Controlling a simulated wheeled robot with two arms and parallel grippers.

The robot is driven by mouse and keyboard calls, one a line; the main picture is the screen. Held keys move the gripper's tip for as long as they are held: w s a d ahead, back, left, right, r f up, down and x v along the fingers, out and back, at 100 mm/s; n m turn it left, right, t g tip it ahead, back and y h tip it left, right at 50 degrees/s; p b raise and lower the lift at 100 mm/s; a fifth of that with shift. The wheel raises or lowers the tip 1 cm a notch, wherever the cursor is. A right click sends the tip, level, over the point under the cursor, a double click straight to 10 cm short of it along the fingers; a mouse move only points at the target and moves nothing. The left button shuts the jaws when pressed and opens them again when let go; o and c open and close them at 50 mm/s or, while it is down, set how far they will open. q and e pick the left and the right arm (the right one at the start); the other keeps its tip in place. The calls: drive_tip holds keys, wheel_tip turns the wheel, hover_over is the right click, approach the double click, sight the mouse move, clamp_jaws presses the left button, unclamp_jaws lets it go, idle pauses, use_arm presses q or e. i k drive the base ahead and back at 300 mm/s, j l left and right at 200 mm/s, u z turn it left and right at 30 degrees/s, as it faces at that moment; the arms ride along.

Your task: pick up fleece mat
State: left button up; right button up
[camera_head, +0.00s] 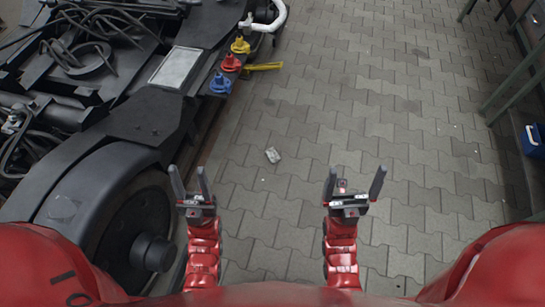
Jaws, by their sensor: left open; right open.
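A small pale grey, crumpled piece (272,155) lies on the paving near the middle of the head view. It is too small to tell whether it is the fleece mat, and I see no other mat-like thing. My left gripper (187,171) is open and empty, below and to the left of the piece in the picture, beside the bogie wheel. My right gripper (356,171) is open and empty, to the right of the piece. Both grippers are apart from the piece.
A dark tram bogie (150,115) with a large wheel (130,225) fills the left side. Yellow (240,46), red (230,63) and blue (220,84) fittings sit along its edge. A blue box (533,141) is at the right edge by green rails. The paving between is mostly clear.

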sight(271, 153)
drive_tip(key=u, duration=0.45)
drive_tip(key=i+l+u, duration=0.5)
drive_tip(key=l, duration=0.25)
drive_tip(key=i+l+u, duration=0.25)
drive_tip(key=l, duration=0.25)
drive_tip(key=i+l, duration=0.25)
drive_tip(key=l, duration=0.2)
drive_tip(key=i+l, duration=0.25)
drive_tip(key=l, duration=0.15)
